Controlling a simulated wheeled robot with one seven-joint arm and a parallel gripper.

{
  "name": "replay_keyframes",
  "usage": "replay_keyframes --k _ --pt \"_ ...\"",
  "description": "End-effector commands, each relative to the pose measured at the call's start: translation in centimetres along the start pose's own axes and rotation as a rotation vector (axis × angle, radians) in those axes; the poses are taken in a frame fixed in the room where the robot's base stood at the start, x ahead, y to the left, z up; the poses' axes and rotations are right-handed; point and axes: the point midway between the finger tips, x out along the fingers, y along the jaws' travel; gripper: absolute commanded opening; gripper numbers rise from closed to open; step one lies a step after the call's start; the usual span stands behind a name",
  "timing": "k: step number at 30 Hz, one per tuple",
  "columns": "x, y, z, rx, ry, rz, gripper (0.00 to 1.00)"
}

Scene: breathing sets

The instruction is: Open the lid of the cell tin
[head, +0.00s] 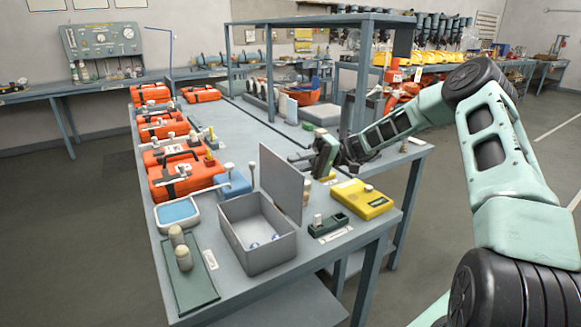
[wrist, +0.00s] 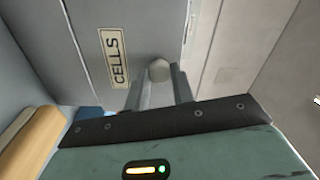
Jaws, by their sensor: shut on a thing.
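The cell tin (head: 258,263) is a grey open-topped box near the front of the bench. Its lid (head: 281,184) stands up, about upright, along the tin's right side. Small blue-and-white items (head: 275,238) lie inside. In the wrist view the lid (wrist: 90,25) carries a CELLS label (wrist: 115,57) and a pale round knob (wrist: 159,70). My gripper (wrist: 160,85) is shut on the knob, one finger on each side. In the head view my gripper (head: 299,159) is at the lid's far right side, its fingertips partly hidden.
A yellow case (head: 362,200) and a dark green block (head: 328,223) are right of the tin. A blue tray (head: 178,212), a green mat (head: 202,290) with beige cylinders and a blue box (head: 234,187) are left. Orange cases (head: 183,175) line the bench's left edge. A shelf post (head: 361,85) stands behind my arm.

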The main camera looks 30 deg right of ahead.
Motion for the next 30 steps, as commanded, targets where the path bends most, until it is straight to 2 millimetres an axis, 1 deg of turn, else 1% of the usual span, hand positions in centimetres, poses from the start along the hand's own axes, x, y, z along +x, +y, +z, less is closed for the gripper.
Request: replay_keyframes --k 7,20,21,22,23,30 --pt "-0.54 0.27 0.02 0.001 0.015 -0.050 0.00" --pt "-0.58 0.28 0.04 0.002 0.016 -0.055 0.00" --pt "-0.57 0.28 0.04 0.002 0.016 -0.055 0.35" --pt "-0.57 0.28 0.04 0.002 0.015 -0.055 0.44" --pt "-0.57 0.28 0.05 0.002 0.015 -0.055 0.46" --pt "-0.58 0.30 0.07 0.002 0.015 -0.054 0.46"
